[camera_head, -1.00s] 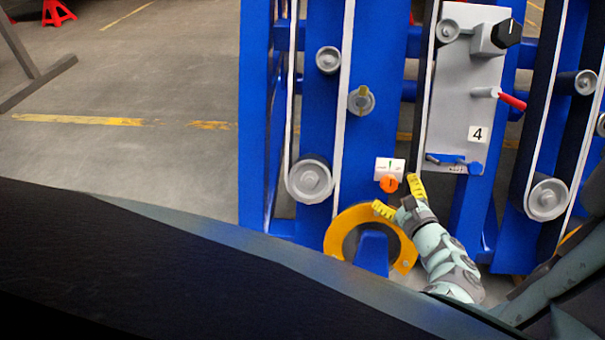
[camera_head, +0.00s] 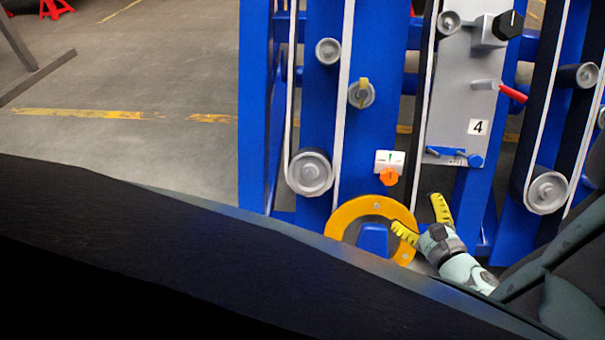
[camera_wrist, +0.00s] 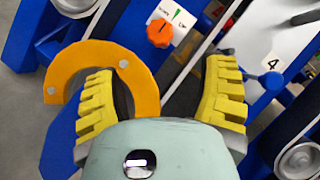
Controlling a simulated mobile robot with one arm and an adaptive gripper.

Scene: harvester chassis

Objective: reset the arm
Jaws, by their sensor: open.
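My gripper (camera_head: 422,220) has yellow toothed fingers. They are spread apart with nothing between them. In the head view it is low on the right, just right of the yellow-orange ring (camera_head: 348,213) and below the orange knob (camera_head: 389,177). In the wrist view the fingers of my gripper (camera_wrist: 165,98) stand on both sides. The left finger overlaps the orange ring (camera_wrist: 85,52) in the picture. The orange knob (camera_wrist: 159,33) with its white label shows beyond the fingers, near the top. I cannot tell whether the gripper touches anything.
The blue chassis (camera_head: 322,110) carries belts and grey pulleys (camera_head: 309,173). A grey panel (camera_head: 459,90) marked 4 holds a black knob (camera_head: 508,24), a red-handled lever (camera_head: 512,93) and a blue handle (camera_head: 446,152). Open floor (camera_head: 120,165) lies to the left.

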